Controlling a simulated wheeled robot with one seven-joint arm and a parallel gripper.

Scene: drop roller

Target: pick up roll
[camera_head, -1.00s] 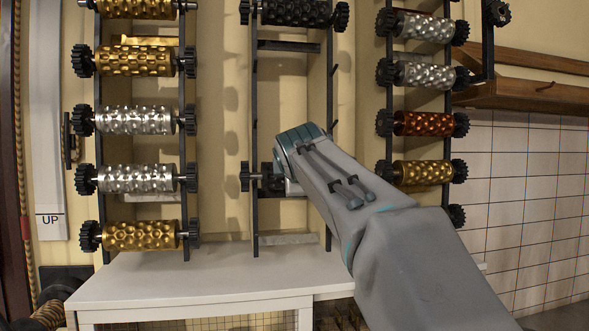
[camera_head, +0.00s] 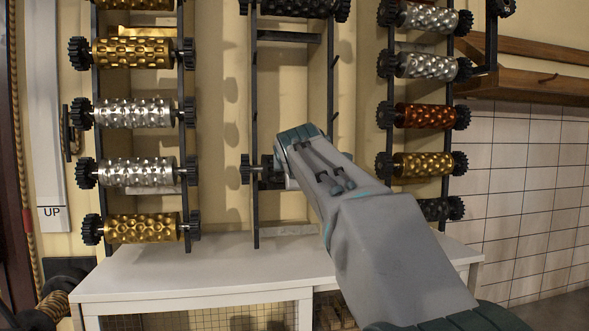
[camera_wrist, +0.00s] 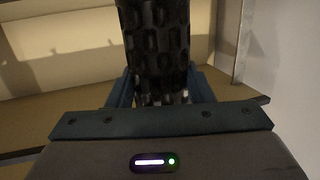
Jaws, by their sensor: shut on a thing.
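A dark embossed roll (camera_wrist: 157,40) stands lengthwise in the wrist view, between the two fingers of my gripper (camera_wrist: 160,92). The gripper is shut on it. In the head view my arm hides most of the roll and the gripper. A dark gear end (camera_head: 245,172) shows left of my wrist, at the left post of the middle rack (camera_head: 255,110). I cannot tell whether the roll still rests on the rack.
Left rack (camera_head: 97,150) holds several gold and silver rolls; right rack (camera_head: 391,90) holds silver, copper, gold and dark ones. Another dark roll (camera_head: 298,7) is higher on the middle rack. A white table (camera_head: 200,275) stands below. A wooden shelf (camera_head: 530,80) is at right.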

